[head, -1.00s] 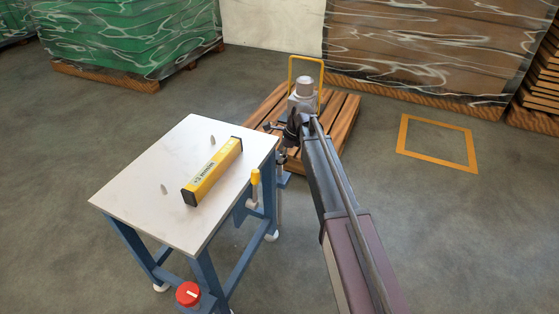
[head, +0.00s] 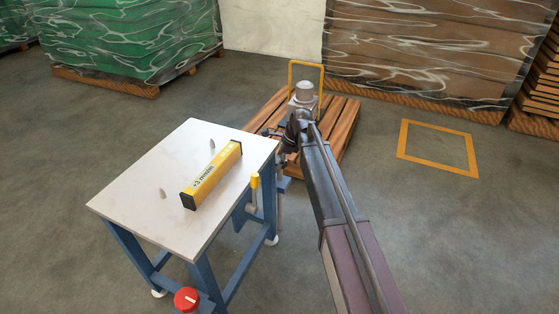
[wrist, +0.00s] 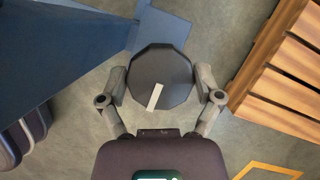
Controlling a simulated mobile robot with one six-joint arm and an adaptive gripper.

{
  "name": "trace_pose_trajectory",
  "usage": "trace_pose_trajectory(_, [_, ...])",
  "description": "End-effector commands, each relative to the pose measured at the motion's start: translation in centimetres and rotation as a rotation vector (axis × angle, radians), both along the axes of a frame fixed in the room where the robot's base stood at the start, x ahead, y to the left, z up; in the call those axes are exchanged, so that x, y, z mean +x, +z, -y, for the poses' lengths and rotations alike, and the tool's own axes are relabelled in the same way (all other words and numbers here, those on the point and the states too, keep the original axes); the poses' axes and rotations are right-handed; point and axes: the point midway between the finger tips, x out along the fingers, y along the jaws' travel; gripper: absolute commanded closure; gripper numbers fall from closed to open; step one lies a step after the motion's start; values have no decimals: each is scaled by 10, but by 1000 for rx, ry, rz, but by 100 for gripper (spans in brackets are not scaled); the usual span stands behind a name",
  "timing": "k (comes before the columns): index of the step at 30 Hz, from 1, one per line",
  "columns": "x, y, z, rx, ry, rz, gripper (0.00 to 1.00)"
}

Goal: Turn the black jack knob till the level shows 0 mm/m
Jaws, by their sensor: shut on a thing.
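The black jack knob (wrist: 160,76) is a many-sided disc with a white stripe pointing toward the bottom of the wrist view. My gripper (wrist: 160,84) has one finger on each side of the knob and is shut on it. In the head view my gripper (head: 285,138) is at the table's far right corner, where the arm hides the knob. The yellow level (head: 212,176) lies across the white tabletop (head: 135,200). Its display appears to read +3 mm/m, in small print.
A red knob (head: 186,299) with a white mark sits at the table's front leg. A yellow-handled clamp (head: 255,182) stands at the right edge. A wooden pallet (head: 340,128) is behind my gripper. Floor to the right is open.

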Motion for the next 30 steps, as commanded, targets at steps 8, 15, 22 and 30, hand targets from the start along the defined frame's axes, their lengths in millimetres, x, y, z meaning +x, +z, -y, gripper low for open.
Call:
trace_pose_trajectory(8, [0,0,0,-2,108,-2,64])
trace_pose_trajectory(15, [-1,0,1,-2,135,-2,64])
trace_pose_trajectory(22, [-1,0,1,-2,134,-2,0])
trace_pose_trajectory(30, [-1,0,0,-1,134,-1,0])
